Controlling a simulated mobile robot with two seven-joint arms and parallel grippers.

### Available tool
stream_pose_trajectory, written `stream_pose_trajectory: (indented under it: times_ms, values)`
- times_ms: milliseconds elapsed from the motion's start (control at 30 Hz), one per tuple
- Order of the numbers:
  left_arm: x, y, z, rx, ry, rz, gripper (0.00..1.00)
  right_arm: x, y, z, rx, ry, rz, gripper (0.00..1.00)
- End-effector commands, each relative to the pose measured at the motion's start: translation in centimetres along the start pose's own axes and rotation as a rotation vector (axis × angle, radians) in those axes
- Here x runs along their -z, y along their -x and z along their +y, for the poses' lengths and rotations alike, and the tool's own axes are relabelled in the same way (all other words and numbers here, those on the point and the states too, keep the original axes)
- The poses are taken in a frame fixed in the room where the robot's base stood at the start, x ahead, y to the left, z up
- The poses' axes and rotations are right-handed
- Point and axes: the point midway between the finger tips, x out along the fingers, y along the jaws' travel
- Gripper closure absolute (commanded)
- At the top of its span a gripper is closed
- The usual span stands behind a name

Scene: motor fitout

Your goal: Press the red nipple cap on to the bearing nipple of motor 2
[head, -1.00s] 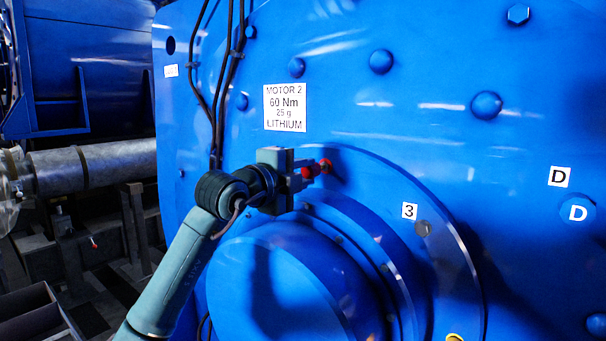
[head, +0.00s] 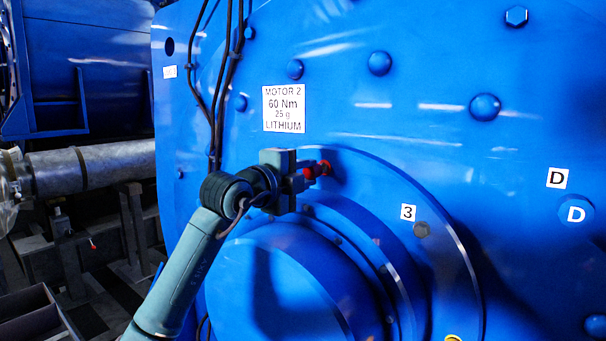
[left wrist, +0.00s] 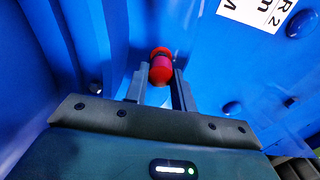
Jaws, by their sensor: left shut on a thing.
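My left gripper (head: 308,174) is shut on the red nipple cap (head: 312,173) near the upper edge of the round bearing housing of motor 2 (head: 430,150). In the left wrist view the red cap (left wrist: 161,70) sits between the two fingertips. A second red part (head: 325,167) shows just beyond the cap in the head view, close to the blue face. Whether the cap touches it I cannot tell. The bearing nipple itself cannot be made out behind the cap. My right gripper is not in view.
A white label (head: 284,109) reading MOTOR 2, 60 Nm, 25 g, LITHIUM is above the gripper. Black cables (head: 218,100) run down at its left. A large round blue hub (head: 285,290) bulges out below the gripper. Bolt heads (head: 485,107) stud the face.

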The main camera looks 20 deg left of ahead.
Motion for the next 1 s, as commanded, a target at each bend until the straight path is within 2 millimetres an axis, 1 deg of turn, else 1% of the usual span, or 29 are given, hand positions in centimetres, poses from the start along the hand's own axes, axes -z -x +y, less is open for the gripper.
stream_pose_trajectory:
  times_ms: [900,933,1000]
  values:
    - [0.1,-2.2,-0.1,0.0,0.0,0.001,0.96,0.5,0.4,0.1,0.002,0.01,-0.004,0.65]
    - [0.1,-2.2,-0.1,0.001,-0.001,0.001,0.73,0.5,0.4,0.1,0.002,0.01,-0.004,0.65]
    - [0.1,-2.2,-0.1,0.001,-0.001,0.001,0.67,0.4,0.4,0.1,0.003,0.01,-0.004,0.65]
